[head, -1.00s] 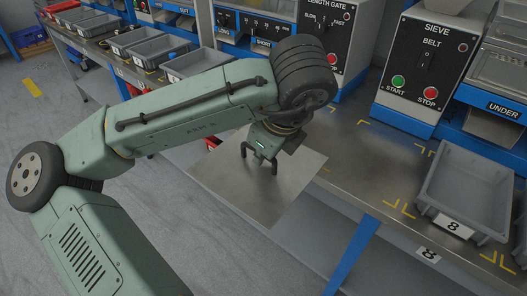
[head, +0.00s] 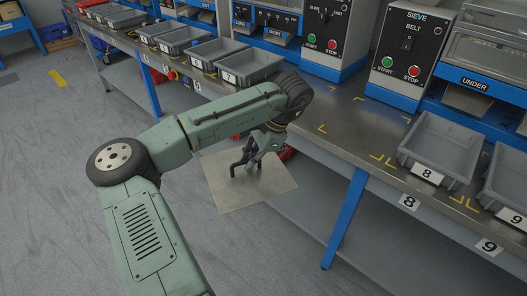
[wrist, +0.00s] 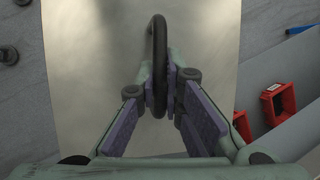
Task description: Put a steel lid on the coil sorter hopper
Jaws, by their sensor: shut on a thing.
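The steel lid (head: 228,197) is a thin square plate with a dark arched handle (wrist: 158,60). In the head view it hangs level in front of the bench, below the bench top. My gripper (head: 255,160) is above the lid and shut on the handle. In the wrist view my gripper (wrist: 170,85) has its purple-padded fingers on either side of the handle. I cannot make out which part is the coil sorter hopper.
The steel bench (head: 345,135) carries grey bins, including bin 8 (head: 450,142), and blue-framed machines such as the sieve panel (head: 411,45). A blue bench leg (head: 343,222) stands right of the lid. Red bins (wrist: 278,103) lie beyond its right edge. The grey floor at left is open.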

